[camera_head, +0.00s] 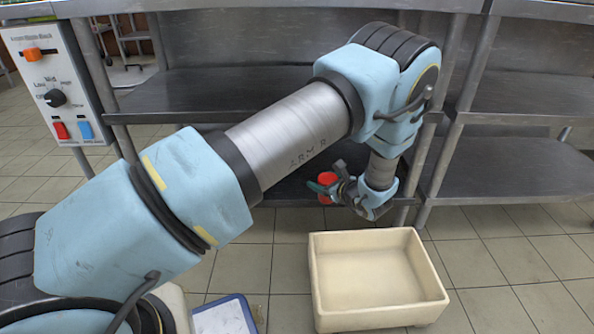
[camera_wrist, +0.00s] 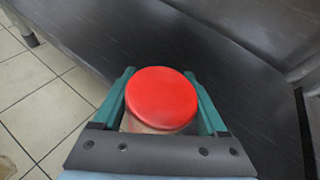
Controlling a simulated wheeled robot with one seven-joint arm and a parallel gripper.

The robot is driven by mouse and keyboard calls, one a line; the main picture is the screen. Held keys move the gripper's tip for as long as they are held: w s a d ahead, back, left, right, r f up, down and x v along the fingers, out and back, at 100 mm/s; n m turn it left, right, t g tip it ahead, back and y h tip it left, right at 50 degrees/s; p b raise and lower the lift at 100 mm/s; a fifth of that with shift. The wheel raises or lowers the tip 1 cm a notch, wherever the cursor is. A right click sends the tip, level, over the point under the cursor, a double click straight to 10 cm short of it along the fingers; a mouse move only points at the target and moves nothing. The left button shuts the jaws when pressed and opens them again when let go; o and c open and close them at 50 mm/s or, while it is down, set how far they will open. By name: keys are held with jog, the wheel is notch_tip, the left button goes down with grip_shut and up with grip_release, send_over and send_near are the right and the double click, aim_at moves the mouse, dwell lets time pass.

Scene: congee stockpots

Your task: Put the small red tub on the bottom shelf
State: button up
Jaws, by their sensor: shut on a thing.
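The small red tub (camera_wrist: 161,97) shows in the wrist view as a round red top with a paler side below it. My gripper (camera_wrist: 163,98) is shut on it, with one green finger on each side. In the head view the red tub (camera_head: 327,180) is at my gripper (camera_head: 325,187), low at the front of the shelving. The bottom shelf (camera_head: 290,190) is a dark metal board, partly hidden behind my arm. In the wrist view the dark shelf surface (camera_wrist: 150,35) lies beyond and below the tub. I cannot tell whether the tub touches it.
An empty cream bin (camera_head: 375,318) stands on the tiled floor in front of the shelving. A blue-edged board (camera_head: 225,316) lies left of it. A metal leg (camera_head: 437,165) stands right of my gripper. A control panel (camera_head: 55,85) is at the left.

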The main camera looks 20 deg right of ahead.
jog(key=w+b, duration=0.1)
jog(key=w, duration=0.3)
jog(key=w+b, duration=0.1)
jog(key=w, duration=0.2)
jog(key=w+b, duration=0.1)
jog(key=w, duration=0.3)
jog(key=shift+w+a, duration=0.3)
jog(key=shift+w, duration=0.05)
jog(key=shift+w+a, duration=0.1)
jog(key=shift+w, duration=0.5)
jog(key=shift+s+f+b, duration=0.15)
jog(key=shift+f+b, duration=0.95)
jog(key=shift+f, duration=0.6)
jog(key=shift+f, duration=0.2)
jog(key=o, duration=1.4)
jog(key=shift+o, duration=0.2)
jog(key=shift+r, duration=0.1)
